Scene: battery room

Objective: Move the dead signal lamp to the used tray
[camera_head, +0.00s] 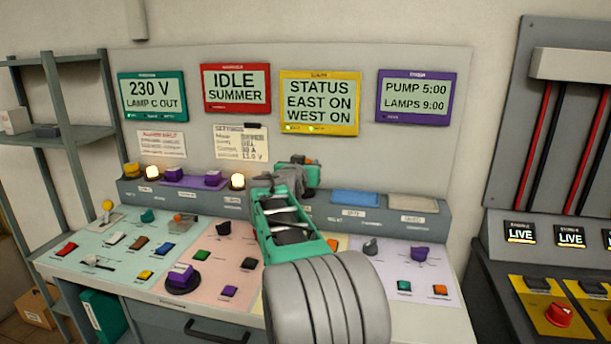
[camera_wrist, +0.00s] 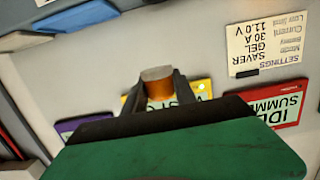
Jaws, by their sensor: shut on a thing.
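My gripper (camera_head: 290,182) is raised in front of the console's back ledge. In the wrist view its dark fingers (camera_wrist: 158,90) are shut on an amber, unlit signal lamp (camera_wrist: 157,80) with a pale flat end. In the head view the lamp is mostly hidden by my gripper. On the ledge to the right are a blue tray (camera_head: 355,198) and a beige tray (camera_head: 413,202). Their labels are too small to read surely, so I cannot tell which is the used tray. Both look empty.
Lit lamps (camera_head: 152,173) (camera_head: 238,181) stand on the ledge at left, with purple blocks (camera_head: 192,181) between them. The sloped desk below carries several knobs and buttons. Display panels (camera_head: 320,101) hang behind. A black cabinet (camera_head: 548,260) with cables stands at right.

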